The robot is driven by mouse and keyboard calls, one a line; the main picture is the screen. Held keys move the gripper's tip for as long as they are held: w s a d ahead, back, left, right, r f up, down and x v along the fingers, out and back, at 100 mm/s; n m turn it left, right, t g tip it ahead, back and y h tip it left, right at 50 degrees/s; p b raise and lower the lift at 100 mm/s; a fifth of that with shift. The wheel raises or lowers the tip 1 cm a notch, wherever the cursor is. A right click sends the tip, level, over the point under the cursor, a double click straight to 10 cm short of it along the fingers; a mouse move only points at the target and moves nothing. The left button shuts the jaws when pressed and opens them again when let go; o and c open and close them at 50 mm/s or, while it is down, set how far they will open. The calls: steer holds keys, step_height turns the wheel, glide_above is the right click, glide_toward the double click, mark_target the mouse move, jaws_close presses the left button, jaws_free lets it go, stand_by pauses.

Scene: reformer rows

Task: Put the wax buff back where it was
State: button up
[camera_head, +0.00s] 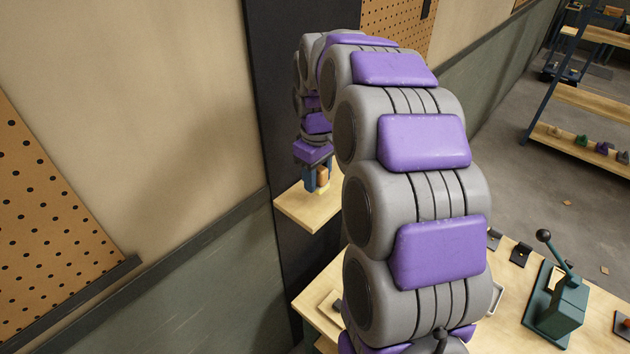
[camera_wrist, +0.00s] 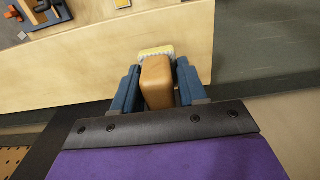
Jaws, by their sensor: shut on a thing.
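The wax buff (camera_wrist: 157,84) is a tan block with a pale yellow, ragged-edged pad at its far end. It sits between the two blue fingers of my gripper (camera_wrist: 158,76), which is shut on it. In the head view, my gripper (camera_head: 316,182) is at the far end of my curled arm, with the buff (camera_head: 323,174) small between the fingers. They are over a pale wooden shelf (camera_head: 300,212) on a dark upright panel. I cannot tell whether the pad touches the wood.
A workbench (camera_head: 508,290) carries a green lever press (camera_head: 560,300) at lower right. A rack (camera_head: 575,85) with small coloured items stands at upper right. A perforated board (camera_head: 40,220) hangs on the left wall. In the wrist view, several small parts lie at upper left.

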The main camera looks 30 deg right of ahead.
steer(key=shift+w+d+f, duration=0.1)
steer(key=shift+w+d, duration=0.05)
steer(key=shift+w, duration=0.5)
steer(key=shift+a+f+p, duration=0.15)
steer(key=shift+f, duration=0.75)
steer(key=shift+a+f+p, duration=0.15)
steer(key=shift+f, duration=0.7)
steer(key=shift+d, duration=0.1)
steer(key=o, duration=0.9)
steer(key=shift+f, duration=0.1)
steer(key=shift+o, duration=0.2)
step_height(320, 180, up, 12)
steer(key=shift+r+b, duration=0.15)
steer(key=shift+b, duration=0.35)
steer(key=shift+s, duration=0.1)
